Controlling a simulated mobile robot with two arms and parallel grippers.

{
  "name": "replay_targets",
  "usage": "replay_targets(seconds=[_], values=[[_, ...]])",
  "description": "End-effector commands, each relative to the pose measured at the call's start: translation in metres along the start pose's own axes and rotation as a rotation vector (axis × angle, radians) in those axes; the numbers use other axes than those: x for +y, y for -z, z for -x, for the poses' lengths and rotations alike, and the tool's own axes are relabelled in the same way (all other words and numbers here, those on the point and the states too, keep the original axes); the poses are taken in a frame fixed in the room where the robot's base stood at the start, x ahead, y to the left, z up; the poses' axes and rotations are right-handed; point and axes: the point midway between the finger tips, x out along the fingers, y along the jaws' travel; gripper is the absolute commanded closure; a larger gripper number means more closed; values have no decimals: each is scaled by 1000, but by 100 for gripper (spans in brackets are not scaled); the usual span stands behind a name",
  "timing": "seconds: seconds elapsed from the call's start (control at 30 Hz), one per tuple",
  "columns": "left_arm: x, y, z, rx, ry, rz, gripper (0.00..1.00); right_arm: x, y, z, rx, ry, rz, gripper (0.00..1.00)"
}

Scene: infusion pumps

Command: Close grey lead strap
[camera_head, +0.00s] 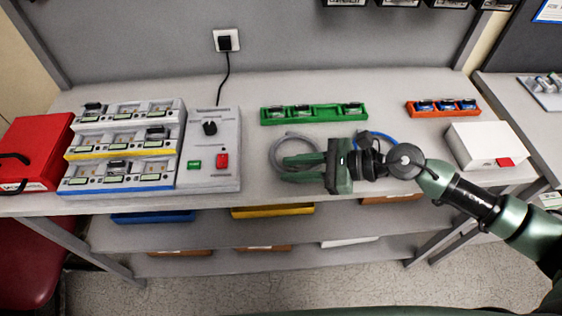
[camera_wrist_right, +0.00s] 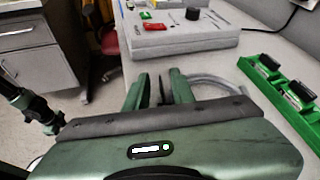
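The grey lead (camera_head: 281,143) lies coiled on the worktop, left of and partly behind my right gripper (camera_head: 284,168). In the right wrist view the grey lead (camera_wrist_right: 222,82) curves just right of the fingers. My right gripper is low over the table near its front edge, fingers pointing left with a gap between them. In the right wrist view the gripper (camera_wrist_right: 158,76) also shows its fingers apart; a narrow dark shape lies between them, and I cannot tell what it is. The strap cannot be made out. My left gripper is not in view.
A blue lead (camera_head: 378,136) lies behind my right wrist. A green rack (camera_head: 315,119) and orange rack (camera_head: 442,113) stand at the back. A grey control box (camera_head: 225,130), pump rack (camera_head: 165,110) and red case (camera_head: 40,145) are left; a white box (camera_head: 487,143) is right.

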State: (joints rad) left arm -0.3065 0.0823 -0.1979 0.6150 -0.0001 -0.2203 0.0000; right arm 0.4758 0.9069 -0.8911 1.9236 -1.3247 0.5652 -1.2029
Motion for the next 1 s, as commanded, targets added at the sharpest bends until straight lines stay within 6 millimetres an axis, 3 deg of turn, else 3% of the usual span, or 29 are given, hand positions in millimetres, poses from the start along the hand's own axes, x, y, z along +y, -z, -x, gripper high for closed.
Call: replay_targets(seconds=[0.2, 0.53, 0.57, 0.63, 0.67, 1.0], values=[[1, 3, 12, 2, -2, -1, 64, 0, -2, -27, -2, 0, -3, 75], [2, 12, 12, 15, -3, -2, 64, 0, 0, -32, -2, 1, -3, 75], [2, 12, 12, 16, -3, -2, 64, 0, 0, -32, -2, 1, -3, 78], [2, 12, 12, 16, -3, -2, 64, 0, 0, -32, -2, 1, -3, 98], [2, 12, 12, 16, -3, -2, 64, 0, -1, -32, -2, 1, -3, 100], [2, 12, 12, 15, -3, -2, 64, 0, -1, -32, -2, 1, -4, 100]])
